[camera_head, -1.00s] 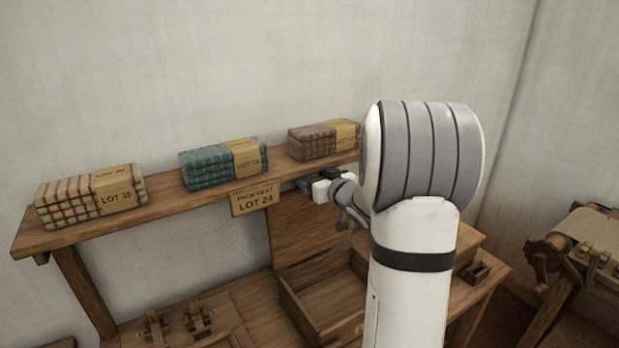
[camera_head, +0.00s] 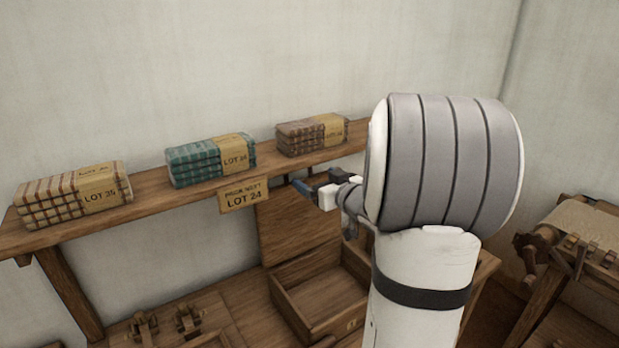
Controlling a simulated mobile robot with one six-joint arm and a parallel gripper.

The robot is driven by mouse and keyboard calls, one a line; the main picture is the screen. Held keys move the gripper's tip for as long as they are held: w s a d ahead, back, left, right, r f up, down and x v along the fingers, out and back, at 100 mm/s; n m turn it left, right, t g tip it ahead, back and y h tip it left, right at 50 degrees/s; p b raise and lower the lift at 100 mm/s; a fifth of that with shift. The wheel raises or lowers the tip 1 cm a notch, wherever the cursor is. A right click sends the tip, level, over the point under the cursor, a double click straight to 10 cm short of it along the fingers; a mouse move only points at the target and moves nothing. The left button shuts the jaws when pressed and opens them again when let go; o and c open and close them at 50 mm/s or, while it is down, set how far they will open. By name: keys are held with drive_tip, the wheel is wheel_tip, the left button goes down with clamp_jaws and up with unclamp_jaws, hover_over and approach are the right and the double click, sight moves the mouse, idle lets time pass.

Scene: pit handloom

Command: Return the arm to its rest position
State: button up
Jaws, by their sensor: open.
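My arm rises in the front right of the view, with its large grey and white joint hiding part of the shelf and bench. My gripper (camera_head: 303,190) shows beyond the left side of that joint, just under the shelf's front edge and in front of an upright wooden panel (camera_head: 297,228). Its jaws are open, and I see nothing held in them. The gripper is apart from the cloth stacks. It is above the open wooden box (camera_head: 285,297) on the bench.
The wall shelf (camera_head: 143,187) holds a striped cream stack (camera_head: 58,197), a teal stack (camera_head: 195,163) and a brown stack (camera_head: 300,137). A LOT 24 sign (camera_head: 243,195) hangs from its edge. Wooden clamps (camera_head: 187,320) sit on the bench at lower left. A wooden loom part (camera_head: 575,245) stands at right.

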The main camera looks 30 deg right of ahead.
drive_tip(key=shift+s, duration=0.45)
drive_tip(key=s+a+f+g+h, duration=0.1)
drive_tip(key=s+a+f+g, duration=0.2)
drive_tip(key=s+a+g, duration=0.3)
drive_tip(key=s+a+f+m+g+h, duration=0.1)
drive_tip(key=s+a+f+g, duration=0.3)
drive_tip(key=s+a, duration=0.9)
drive_tip(key=s+g, duration=0.3)
drive_tip(key=s, duration=0.3)
drive_tip(key=shift+s+a+g, duration=0.2)
drive_tip(key=shift+s+g, duration=0.05)
drive_tip(key=shift+g, duration=0.05)
